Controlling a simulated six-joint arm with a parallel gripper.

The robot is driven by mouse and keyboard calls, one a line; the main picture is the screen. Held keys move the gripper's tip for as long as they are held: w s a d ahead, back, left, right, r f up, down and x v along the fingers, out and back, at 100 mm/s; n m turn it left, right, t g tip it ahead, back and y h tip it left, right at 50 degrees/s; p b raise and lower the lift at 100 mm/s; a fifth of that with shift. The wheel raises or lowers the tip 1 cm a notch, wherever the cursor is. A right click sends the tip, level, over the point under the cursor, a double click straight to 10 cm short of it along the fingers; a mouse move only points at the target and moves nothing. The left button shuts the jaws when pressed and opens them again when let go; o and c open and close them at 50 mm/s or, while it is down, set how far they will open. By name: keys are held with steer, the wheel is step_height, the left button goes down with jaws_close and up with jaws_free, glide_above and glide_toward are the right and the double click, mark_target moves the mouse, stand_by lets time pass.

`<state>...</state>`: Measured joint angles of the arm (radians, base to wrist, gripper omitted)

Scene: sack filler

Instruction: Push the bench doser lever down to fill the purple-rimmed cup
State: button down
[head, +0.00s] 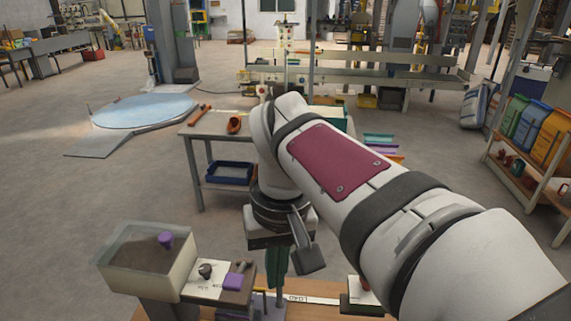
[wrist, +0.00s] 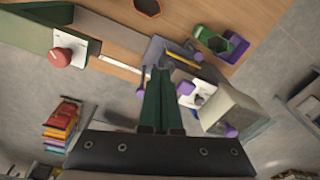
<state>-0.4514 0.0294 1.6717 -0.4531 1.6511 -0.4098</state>
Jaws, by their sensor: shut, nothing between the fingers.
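The bench doser shows in the head view as a pale hopper (head: 150,262) of brown material with a purple knob (head: 165,240). A panel with a black dial (head: 206,271) and a purple block (head: 232,282) are beside it. In the wrist view the hopper (wrist: 225,107) is right of my gripper (wrist: 160,72). Its green fingers are shut and empty, pointing down by a grey plate (wrist: 158,50). A yellow bar (wrist: 183,60) with a purple end lies there; I cannot tell whether it is the lever. A purple open container (wrist: 236,46), possibly the purple-rimmed cup, stands beyond.
A green cup (wrist: 211,40) stands beside the purple container. A brown hexagonal cup (wrist: 147,7) is at the wrist view's top edge. A red button (wrist: 60,57) on a white panel is at left. My arm hides much of the right side.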

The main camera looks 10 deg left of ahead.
mark_target(233, 280)
steer(key=w+a+r+n, duration=0.1)
steer(key=w+a+n, duration=0.2)
steer(key=a, duration=0.5)
steer(key=shift+w+r+t, duration=0.15)
steer(key=shift+r+t, duration=0.15)
steer(key=shift+r, duration=0.05)
steer(key=shift+w+a+f, duration=0.1)
steer(key=shift+w+f, duration=0.05)
steer(key=shift+f, duration=1.6)
steer(key=shift+w+f, duration=0.1)
steer(key=shift+f, duration=1.65)
